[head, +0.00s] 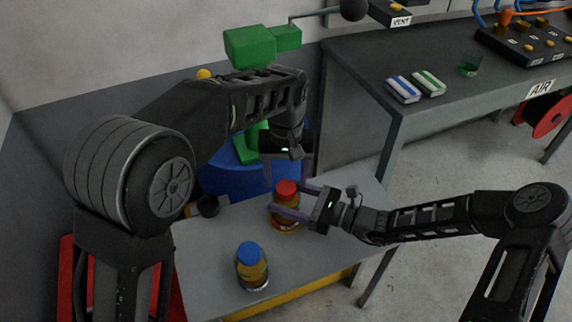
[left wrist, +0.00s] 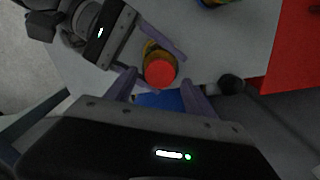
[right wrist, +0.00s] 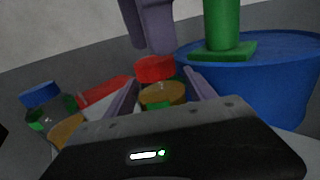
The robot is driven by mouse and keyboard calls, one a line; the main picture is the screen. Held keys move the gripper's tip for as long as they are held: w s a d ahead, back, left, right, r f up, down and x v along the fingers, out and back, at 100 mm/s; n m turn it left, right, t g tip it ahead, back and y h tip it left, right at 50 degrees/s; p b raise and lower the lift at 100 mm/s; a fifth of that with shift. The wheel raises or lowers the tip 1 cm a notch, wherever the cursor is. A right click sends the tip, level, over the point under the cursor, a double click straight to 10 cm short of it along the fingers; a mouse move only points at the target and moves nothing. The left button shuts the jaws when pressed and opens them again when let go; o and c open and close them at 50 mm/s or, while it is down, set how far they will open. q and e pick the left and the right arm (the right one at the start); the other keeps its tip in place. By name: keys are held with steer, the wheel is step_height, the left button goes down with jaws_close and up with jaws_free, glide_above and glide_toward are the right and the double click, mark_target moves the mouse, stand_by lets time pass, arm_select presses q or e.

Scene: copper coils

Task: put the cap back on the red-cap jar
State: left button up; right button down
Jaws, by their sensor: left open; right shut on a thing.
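The red-cap jar (head: 285,217), with yellow-brown contents, stands upright on the small grey table. The red cap (head: 286,188) sits on its top; whether it is screwed down I cannot tell. My right gripper (head: 292,207) is shut around the jar's body from the right; the jar also shows between its fingers in the right wrist view (right wrist: 162,98). My left gripper (head: 288,172) is open and points down just above the cap, empty. In the left wrist view the cap (left wrist: 160,73) lies just beyond and between its fingertips. The right wrist view shows the left fingers above the cap (right wrist: 155,68), apart from it.
A blue-capped jar (head: 251,268) stands nearer on the table (head: 205,265). A blue drum (head: 235,178) with a green object stands behind. A dark round knob (head: 208,207) lies near the table's left back edge. A workbench (head: 360,75) stands at the back right.

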arm_select(q)
steer(key=shift+f, duration=1.45)
steer(key=shift+c, duration=0.2)
jaws_close()
steer(key=shift+m, duration=0.9)
steer(key=shift+o, duration=1)
jaws_free()
step_height(320, 180, up, 12)
